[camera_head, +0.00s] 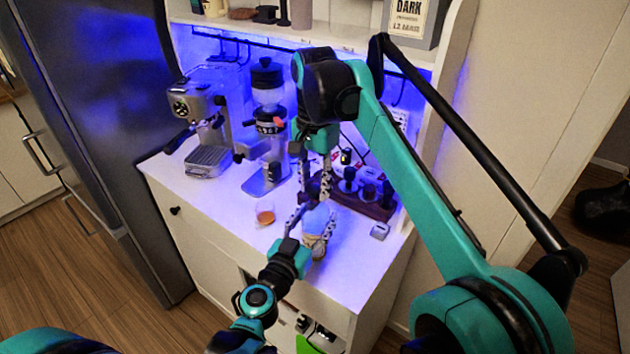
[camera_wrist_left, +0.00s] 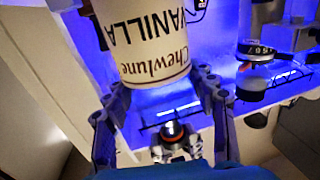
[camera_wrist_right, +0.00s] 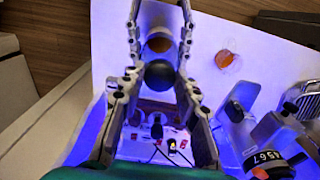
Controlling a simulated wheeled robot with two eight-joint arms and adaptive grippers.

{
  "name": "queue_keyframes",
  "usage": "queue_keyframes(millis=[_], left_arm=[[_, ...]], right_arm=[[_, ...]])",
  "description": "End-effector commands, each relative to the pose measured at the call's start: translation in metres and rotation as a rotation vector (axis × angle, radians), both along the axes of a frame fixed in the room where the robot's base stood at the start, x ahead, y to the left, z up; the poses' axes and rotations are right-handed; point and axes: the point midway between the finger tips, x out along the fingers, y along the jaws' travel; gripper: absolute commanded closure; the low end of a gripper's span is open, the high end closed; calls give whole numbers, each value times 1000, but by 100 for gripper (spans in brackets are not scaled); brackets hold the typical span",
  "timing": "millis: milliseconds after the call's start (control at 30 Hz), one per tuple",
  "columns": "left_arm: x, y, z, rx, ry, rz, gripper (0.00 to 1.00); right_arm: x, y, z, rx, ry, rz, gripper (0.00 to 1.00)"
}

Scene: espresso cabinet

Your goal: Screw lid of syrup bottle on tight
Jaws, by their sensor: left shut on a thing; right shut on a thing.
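The syrup bottle (camera_head: 317,221) stands near the front of the white counter, between my two grippers. Its cream label reading "Chewlune VANILLA" (camera_wrist_left: 150,40) fills the top of the left wrist view. My left gripper (camera_head: 312,228) reaches in from the front and is shut around the bottle's body. My right gripper (camera_head: 314,192) points down from above and is shut on the lid. The dark round lid (camera_wrist_right: 159,75) shows between its fingers in the right wrist view, over the bottle. The seam between lid and bottle is hidden.
A glass of amber liquid (camera_head: 265,214) stands left of the bottle. The espresso machine (camera_head: 203,120) and grinder (camera_head: 268,130) are behind at left. A dark wooden tool stand (camera_head: 375,208) is at the right, with a small metal container (camera_head: 380,231) in front of it.

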Motion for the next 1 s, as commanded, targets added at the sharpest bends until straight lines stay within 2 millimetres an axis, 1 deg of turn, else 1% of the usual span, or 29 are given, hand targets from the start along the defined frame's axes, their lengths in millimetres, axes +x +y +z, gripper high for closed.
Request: queue_keyframes(millis=[367, 933, 967, 1000], left_arm=[[0, 0, 0, 0, 0, 0, 96], [0, 0, 0, 0, 0, 0, 96], [0, 0, 0, 0, 0, 0, 100], [0, 0, 0, 0, 0, 0, 100]], right_arm=[[0, 0, -1, 0, 0, 0, 92], [0, 0, -12, 0, 0, 0, 92], [0, 0, -11, 0, 0, -1, 92], [0, 0, -11, 0, 0, -7, 92]])
